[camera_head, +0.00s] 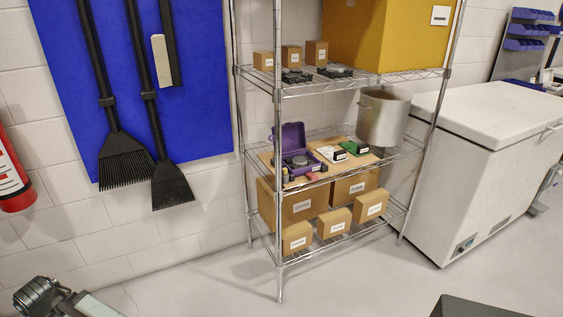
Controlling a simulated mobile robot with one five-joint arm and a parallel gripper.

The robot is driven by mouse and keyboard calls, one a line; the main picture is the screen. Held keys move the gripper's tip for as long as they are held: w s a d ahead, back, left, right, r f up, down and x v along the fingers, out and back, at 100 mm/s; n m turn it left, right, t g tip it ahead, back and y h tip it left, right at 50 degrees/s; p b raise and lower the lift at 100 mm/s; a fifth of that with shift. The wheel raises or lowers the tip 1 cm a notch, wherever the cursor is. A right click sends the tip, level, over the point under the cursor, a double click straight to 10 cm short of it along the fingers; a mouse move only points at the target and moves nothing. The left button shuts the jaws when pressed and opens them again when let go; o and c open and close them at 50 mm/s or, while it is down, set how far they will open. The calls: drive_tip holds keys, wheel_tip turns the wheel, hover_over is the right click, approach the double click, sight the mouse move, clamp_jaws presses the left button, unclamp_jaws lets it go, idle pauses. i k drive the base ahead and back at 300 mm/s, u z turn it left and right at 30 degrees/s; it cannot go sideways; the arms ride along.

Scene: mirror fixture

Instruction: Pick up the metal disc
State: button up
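A small round grey metal-looking piece (299,161), possibly the metal disc, sits at an open purple case (291,138) on the middle shelf of the wire rack. It is too small to tell for sure. Part of my arm, grey and metallic, shows at the lower left corner, far from the rack. My gripper's fingers cannot be made out there. Nothing of mine is near the case.
The wire rack (281,220) also holds a steel pot (382,118), a green item (355,148), a white item (328,154) and cardboard boxes (304,205). A white chest freezer (475,185) stands right of it. Floor in front is clear.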

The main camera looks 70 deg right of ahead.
sight(299, 160)
drive_tip(key=k, duration=1.85)
drive_tip(key=z, duration=0.75)
drive_tip(key=i, duration=1)
drive_tip(key=u, duration=0.05)
